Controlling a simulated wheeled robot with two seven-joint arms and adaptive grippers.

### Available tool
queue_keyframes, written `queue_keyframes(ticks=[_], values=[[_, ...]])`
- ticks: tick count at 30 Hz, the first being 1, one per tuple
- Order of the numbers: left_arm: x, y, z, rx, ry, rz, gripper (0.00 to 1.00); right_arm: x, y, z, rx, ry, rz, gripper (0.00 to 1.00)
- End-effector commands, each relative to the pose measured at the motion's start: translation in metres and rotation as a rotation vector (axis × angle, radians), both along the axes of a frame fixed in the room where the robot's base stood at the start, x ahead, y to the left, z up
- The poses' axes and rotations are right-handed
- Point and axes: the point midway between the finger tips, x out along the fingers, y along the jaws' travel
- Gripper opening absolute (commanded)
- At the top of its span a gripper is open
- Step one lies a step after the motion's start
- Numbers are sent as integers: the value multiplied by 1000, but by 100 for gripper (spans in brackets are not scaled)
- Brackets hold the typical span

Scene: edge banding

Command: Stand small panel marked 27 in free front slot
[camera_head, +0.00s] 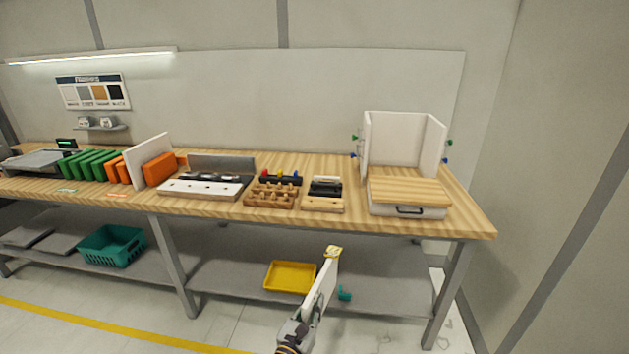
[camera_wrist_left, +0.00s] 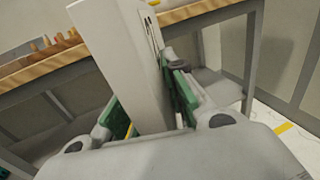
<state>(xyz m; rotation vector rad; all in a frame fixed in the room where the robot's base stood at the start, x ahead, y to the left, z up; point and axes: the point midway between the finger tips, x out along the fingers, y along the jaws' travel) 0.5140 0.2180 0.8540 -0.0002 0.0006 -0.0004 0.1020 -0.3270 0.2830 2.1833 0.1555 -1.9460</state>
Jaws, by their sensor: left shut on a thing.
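My left gripper (camera_head: 303,318) is low in front of the bench, shut on a thin white panel (camera_head: 322,284). The panel stands up tilted from the jaws, with a yellow patch at its top end. In the left wrist view the panel (camera_wrist_left: 122,58) sits between the green finger pads of the gripper (camera_wrist_left: 150,112); dark marks show on one side, too small to read. A row of green dividers (camera_head: 92,163) and orange dividers (camera_head: 120,170) stands at the left of the bench. A larger white panel (camera_head: 146,158) stands among the orange ones. My right gripper is not in view.
The wooden bench top (camera_head: 330,162) also holds a white strip with dark knobs (camera_head: 205,186), wooden peg holders (camera_head: 272,194), a black tool block (camera_head: 325,190) and a white open cabinet (camera_head: 397,140). Below are a yellow tray (camera_head: 290,277) and a teal basket (camera_head: 112,246).

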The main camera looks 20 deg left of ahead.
Motion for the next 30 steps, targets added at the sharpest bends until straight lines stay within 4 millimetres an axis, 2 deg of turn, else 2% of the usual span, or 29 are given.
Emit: queue_keyframes(ticks=[12, 24, 30], values=[[22, -2, 40, -3, -5, 5, 0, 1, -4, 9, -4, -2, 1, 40], [55, -8, 106, -3, -8, 18, 0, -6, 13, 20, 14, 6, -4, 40], [71, -10, 142, -4, -8, 28, 0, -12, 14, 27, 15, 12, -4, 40]])
